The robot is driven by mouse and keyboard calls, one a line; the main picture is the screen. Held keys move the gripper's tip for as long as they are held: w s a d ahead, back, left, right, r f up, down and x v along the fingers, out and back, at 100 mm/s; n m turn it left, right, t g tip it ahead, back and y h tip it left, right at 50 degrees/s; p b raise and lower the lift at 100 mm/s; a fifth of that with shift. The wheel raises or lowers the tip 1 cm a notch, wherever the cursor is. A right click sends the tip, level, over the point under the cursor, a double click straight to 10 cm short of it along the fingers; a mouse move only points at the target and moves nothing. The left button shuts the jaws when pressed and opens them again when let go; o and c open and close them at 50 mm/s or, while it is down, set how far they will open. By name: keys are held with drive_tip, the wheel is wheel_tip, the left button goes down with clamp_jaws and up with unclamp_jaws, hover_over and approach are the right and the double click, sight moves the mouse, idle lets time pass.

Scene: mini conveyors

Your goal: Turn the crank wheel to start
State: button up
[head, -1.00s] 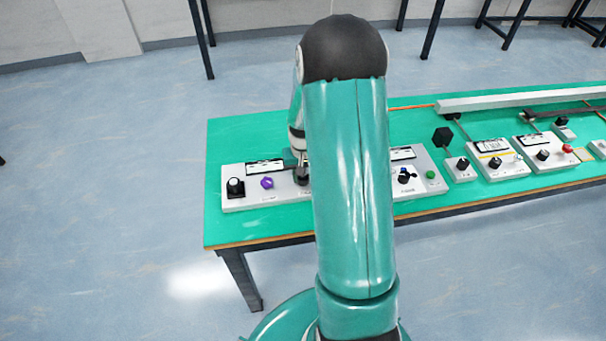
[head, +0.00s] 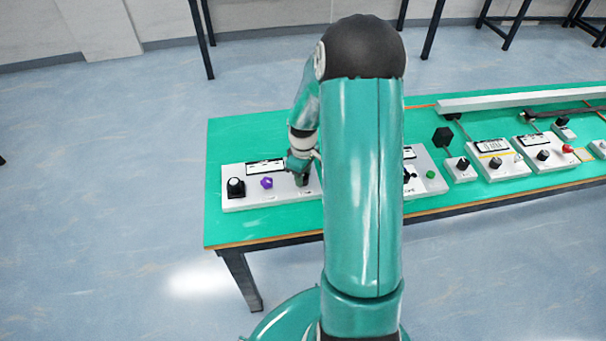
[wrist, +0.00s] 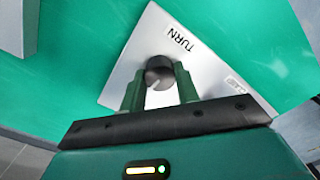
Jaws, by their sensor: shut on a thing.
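A dark round knob (wrist: 158,70) stands on a light grey panel (wrist: 132,72) beside a label reading TURN. The fingers of my gripper (wrist: 159,84) are on either side of the knob and shut on it. In the head view my gripper (head: 301,172) is low over the right part of the left control box (head: 240,202), and the knob is mostly hidden. A dark control (head: 408,175) shows partly beside my upper arm on the box to the right. I cannot tell for sure which control is the crank wheel.
A black knob (head: 235,187) and a purple knob (head: 266,183) stand left of my gripper. A green button (head: 430,174) and several more control boxes sit to the right on the green table (head: 228,140). My arm hides the table's middle.

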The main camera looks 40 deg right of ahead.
drive_tip(key=shift+n, duration=0.5)
drive_tip(key=o, duration=1)
wheel_tip(320, 180, up, 14)
drive_tip(key=shift+f, duration=0.1)
idle(0.4)
